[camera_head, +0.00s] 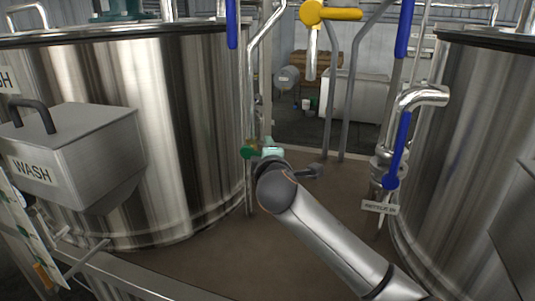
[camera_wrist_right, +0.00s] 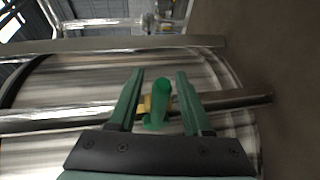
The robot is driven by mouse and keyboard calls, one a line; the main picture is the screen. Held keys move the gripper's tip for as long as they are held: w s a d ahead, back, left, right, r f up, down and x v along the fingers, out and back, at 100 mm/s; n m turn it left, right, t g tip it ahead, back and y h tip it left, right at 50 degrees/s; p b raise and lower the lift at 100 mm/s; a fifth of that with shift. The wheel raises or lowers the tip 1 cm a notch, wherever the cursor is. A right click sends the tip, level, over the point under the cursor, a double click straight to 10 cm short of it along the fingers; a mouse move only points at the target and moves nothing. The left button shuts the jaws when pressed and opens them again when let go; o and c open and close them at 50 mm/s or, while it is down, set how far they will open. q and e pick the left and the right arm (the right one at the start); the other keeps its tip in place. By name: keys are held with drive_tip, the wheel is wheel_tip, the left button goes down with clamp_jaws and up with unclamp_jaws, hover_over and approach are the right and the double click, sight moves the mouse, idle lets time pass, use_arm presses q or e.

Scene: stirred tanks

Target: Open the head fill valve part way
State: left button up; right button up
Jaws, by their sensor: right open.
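A small valve with a green handle (camera_head: 249,153) sits on a thin pipe beside the left tank. In the right wrist view the green handle (camera_wrist_right: 161,98) stands between my two fingers, with a brass-coloured body beside it. My right gripper (camera_wrist_right: 160,76) is open, one finger on each side of the handle, and I see a gap on both sides. In the head view my right arm reaches in from the lower right, and its wrist hides most of the gripper. No label shows which valve is the head fill valve. My left gripper is not in view.
Large steel tanks stand left (camera_head: 170,120) and right (camera_head: 465,150). A yellow-handled valve (camera_head: 313,13) is at the top. Blue valve handles hang at the top and by the right tank (camera_head: 397,150). A grey box marked WASH (camera_head: 80,150) is at left. Bare floor lies between the tanks.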

drive_tip(key=shift+c, duration=0.3)
clamp_jaws()
idle(1.1)
